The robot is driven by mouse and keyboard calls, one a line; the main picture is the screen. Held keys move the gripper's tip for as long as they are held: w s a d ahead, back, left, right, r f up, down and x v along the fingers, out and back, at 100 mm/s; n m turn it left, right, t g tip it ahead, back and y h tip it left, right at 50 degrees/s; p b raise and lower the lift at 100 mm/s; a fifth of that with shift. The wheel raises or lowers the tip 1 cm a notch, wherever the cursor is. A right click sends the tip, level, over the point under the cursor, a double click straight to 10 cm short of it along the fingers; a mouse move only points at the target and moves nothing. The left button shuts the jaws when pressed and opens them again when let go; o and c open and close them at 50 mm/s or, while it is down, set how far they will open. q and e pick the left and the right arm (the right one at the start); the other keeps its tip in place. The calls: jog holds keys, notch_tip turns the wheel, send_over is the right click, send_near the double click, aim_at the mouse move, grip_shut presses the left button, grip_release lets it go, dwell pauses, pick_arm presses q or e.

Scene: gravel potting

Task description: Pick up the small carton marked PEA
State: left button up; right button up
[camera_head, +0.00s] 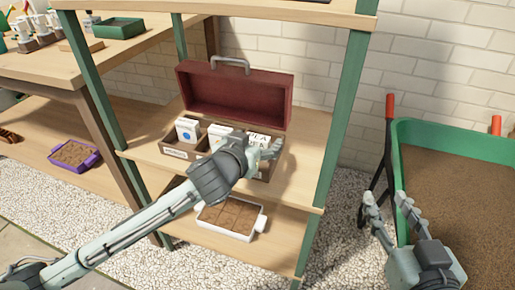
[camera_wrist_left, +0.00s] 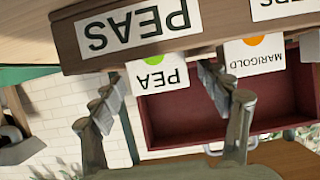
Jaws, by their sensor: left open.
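The small white carton marked PEA (camera_wrist_left: 158,80), with a green dot, stands in the compartment labelled PEAS of an open seed box (camera_wrist_left: 68,40). In the head view the carton (camera_head: 259,137) is partly hidden by my left gripper (camera_head: 268,150). In the left wrist view, which is upside down, my left gripper (camera_wrist_left: 165,95) is open, its fingers to either side of the carton in the picture. I cannot tell whether they touch it. My right gripper (camera_head: 388,205) is open and empty, in front of the green cart.
A MARIGOLD carton (camera_wrist_left: 255,52) is beside the PEA carton. A carton with a blue dot (camera_head: 187,130) stands in the box's left compartment. The raised red lid (camera_head: 235,98) is behind. A shelf post (camera_head: 343,115) rises to the right. A soil tray (camera_head: 258,222) sits below.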

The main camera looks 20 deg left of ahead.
pick_arm(q)
jog(key=shift+w, duration=0.3)
jog(key=c, duration=1.2)
jog(key=shift+c, duration=0.2)
